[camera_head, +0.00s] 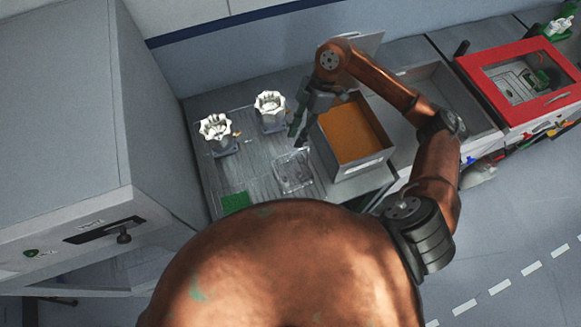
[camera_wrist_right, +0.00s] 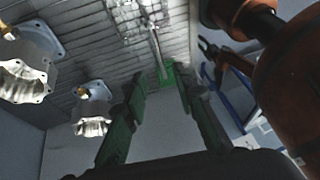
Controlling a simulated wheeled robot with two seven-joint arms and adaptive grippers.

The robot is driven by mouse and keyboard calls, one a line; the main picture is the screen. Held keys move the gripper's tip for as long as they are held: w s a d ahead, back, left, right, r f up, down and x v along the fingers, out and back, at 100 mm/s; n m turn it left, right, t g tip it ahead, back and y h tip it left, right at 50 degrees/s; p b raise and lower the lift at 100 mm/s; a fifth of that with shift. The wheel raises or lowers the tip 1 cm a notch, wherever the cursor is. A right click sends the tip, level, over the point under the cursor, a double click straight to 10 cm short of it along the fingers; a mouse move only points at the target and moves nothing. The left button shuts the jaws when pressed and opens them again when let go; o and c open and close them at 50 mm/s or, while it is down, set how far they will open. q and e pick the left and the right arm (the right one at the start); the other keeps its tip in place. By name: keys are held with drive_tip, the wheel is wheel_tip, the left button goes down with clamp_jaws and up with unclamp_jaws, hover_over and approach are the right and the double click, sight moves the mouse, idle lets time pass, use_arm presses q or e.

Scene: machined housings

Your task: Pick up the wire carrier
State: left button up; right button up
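The wire carrier looks to be the clear, thin-framed tray (camera_head: 293,171) on the grey ribbed worktop, left of the orange-lined box. In the right wrist view, a pale frame (camera_wrist_right: 140,14) at the top edge may be the same carrier, partly cut off. My right gripper (camera_head: 298,133) hangs above the worktop, behind the carrier and apart from it.
Two white machined housings, one left (camera_head: 216,132) and one nearer the middle (camera_head: 270,110), stand on the worktop. A box with an orange interior (camera_head: 352,130) stands close right of the gripper. A green piece (camera_head: 235,202) lies at the front. A grey cabinet (camera_head: 62,120) bounds the left.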

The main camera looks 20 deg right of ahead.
sight(294, 151)
drive_tip(key=x, duration=0.2)
drive_tip(key=d+p+x, duration=0.1)
drive_tip(key=x, duration=0.2)
drive_tip(key=p+x, duration=0.1)
drive_tip(key=x, duration=0.1)
drive_tip(key=shift+s+d+f, duration=0.1)
drive_tip(key=shift+s+f, duration=0.1)
drive_tip(key=shift+f, duration=0.25)
clamp_jaws()
idle(0.4)
